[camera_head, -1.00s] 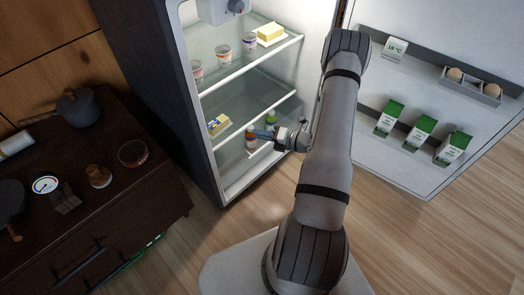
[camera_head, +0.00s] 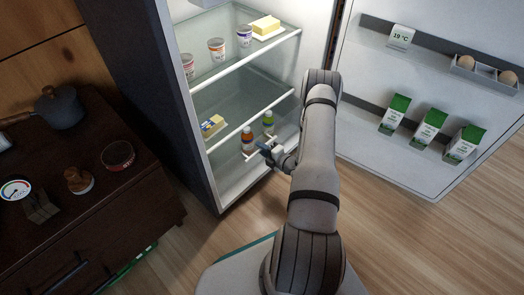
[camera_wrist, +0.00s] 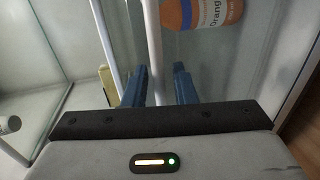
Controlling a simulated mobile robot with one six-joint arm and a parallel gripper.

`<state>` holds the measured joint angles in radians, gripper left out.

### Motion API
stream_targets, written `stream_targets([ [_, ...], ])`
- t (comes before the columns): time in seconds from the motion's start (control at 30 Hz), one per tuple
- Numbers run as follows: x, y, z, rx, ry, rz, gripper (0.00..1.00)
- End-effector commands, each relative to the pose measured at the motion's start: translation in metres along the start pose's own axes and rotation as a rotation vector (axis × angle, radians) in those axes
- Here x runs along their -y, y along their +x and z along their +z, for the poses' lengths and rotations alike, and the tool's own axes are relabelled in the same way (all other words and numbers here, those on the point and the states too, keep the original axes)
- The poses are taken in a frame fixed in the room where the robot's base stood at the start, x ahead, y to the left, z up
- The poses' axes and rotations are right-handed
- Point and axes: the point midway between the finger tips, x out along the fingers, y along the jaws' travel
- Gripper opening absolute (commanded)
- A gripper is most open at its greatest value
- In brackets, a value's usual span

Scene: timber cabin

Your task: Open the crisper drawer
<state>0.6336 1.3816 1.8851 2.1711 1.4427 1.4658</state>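The crisper drawer is the clear bin low in the open fridge, its glassy front showing in the wrist view (camera_wrist: 225,65). Its white bar handle (camera_wrist: 152,45) runs upright there, between my two blue fingers and nearer the left one. In the head view the handle (camera_head: 249,156) is a short white bar, partly hidden by my gripper (camera_head: 264,147). My gripper is open around the bar, with a gap on the right finger's side. I cannot tell whether the drawer is fully shut.
The fridge shelves hold yogurt cups (camera_head: 216,49) and butter (camera_head: 265,26). The open fridge door (camera_head: 370,155) with cartons (camera_head: 429,128) is right of my arm. A dark cabinet (camera_head: 110,215) stands left. Wooden floor (camera_head: 420,245) is clear at the right.

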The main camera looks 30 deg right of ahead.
Motion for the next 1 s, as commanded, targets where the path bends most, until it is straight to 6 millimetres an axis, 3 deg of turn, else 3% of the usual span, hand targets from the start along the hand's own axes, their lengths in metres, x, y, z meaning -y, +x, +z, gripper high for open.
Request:
stream_targets([
  [0.3,-0.0007,0.004,0.0005,0.001,0.0,0.0,0.25],
  [0.63,-0.0006,0.0036,0.0008,0.002,0.0,0.0,0.0],
  [1.0,-0.0003,0.0031,0.0011,0.003,0.001,0.0,0.0],
])
